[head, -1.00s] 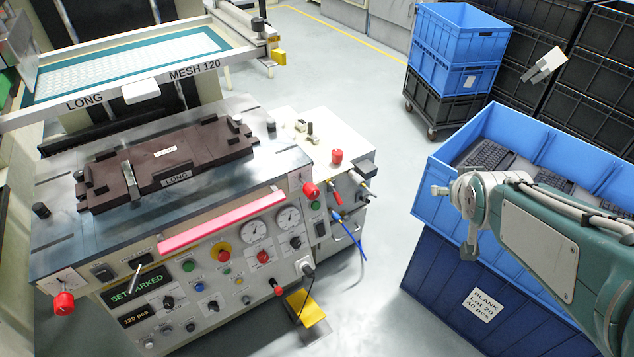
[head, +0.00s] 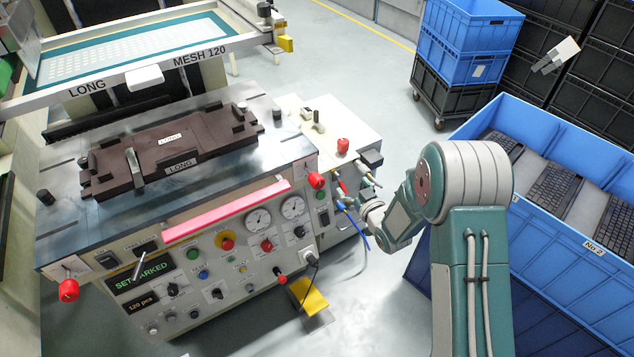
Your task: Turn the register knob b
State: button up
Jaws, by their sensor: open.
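The printing machine has a red knob (head: 68,290) at its front left corner. Another red knob (head: 316,180) is at its front right corner, and a third red knob (head: 343,146) stands on the side cabinet. No letter can be read on them, so I cannot tell which is register knob b. My gripper (head: 362,209) is small in view, open and empty. It is beside the machine's right side, to the lower right of the front right knob and apart from it. My arm hides part of its surroundings.
Air hoses and fittings (head: 349,206) stick out near my gripper. A blue crate (head: 575,235) with keyboards stands right of my arm.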

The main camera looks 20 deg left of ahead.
aim_at(320, 186)
jog(key=s+a+f+y, duration=0.3)
jog(key=f, duration=0.3)
jog(key=shift+n+g, duration=0.3)
jog(key=shift+n, duration=0.1)
jog(key=x, duration=1)
jog(key=shift+w+a, duration=0.1)
jog(key=shift+a, duration=0.25)
jog(key=c, duration=1.2)
